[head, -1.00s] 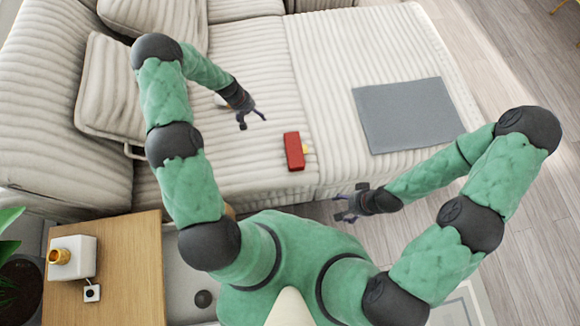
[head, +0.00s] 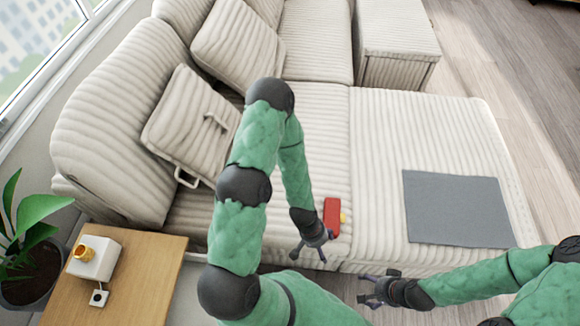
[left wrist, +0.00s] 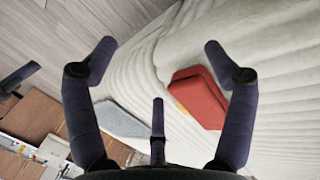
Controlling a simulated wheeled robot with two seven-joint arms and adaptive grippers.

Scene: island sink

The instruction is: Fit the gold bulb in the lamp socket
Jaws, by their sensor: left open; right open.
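The lamp is a white block (head: 97,261) with a gold round socket (head: 84,253) on it, on the wooden side table at the left. A small yellow piece (head: 343,217) shows at the right edge of a red box (head: 331,214) on the sofa seat; I cannot tell whether it is the gold bulb. The red box also shows in the left wrist view (left wrist: 203,98). My left gripper (head: 310,254) is open and empty, just front-left of the red box. In the left wrist view its fingers (left wrist: 158,48) are apart. My right gripper (head: 366,288) is open and empty, by the sofa's front edge.
The side table (head: 140,280) also holds a small white switch-like block (head: 98,298). A potted plant (head: 30,270) stands left of it. A grey mat (head: 457,208) lies on the sofa at the right. Cushions (head: 190,125) lean at the sofa's back.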

